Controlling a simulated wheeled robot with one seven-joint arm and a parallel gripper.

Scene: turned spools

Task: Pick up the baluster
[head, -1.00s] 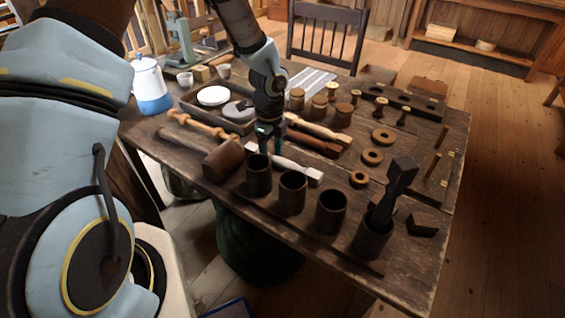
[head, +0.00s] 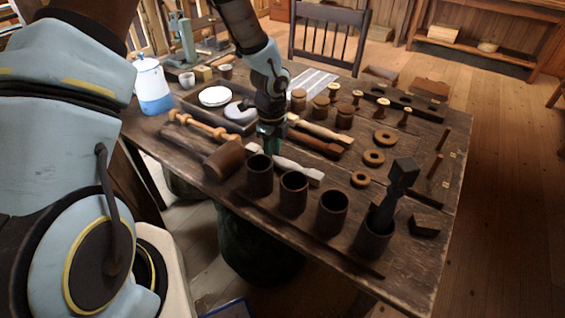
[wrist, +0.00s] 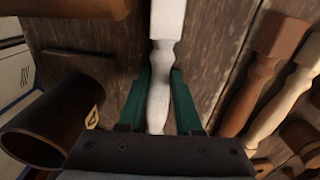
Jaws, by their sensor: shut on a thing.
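A white baluster (head: 300,169) lies on the dark wooden table, its near end to the right and its other end passing under my gripper. My gripper (head: 268,140) points down over it. In the wrist view the white baluster (wrist: 160,90) runs between the two green fingers of my gripper (wrist: 159,95), which are shut on its narrow turned part. A reddish-brown baluster (head: 316,144) and a pale wood one (head: 320,129) lie beside it; both also show at the right of the wrist view. Whether the white baluster touches the table is unclear.
A mallet (head: 223,159) and a turned spindle (head: 204,125) lie to the left. Wooden rings (head: 373,158) lie to the right.

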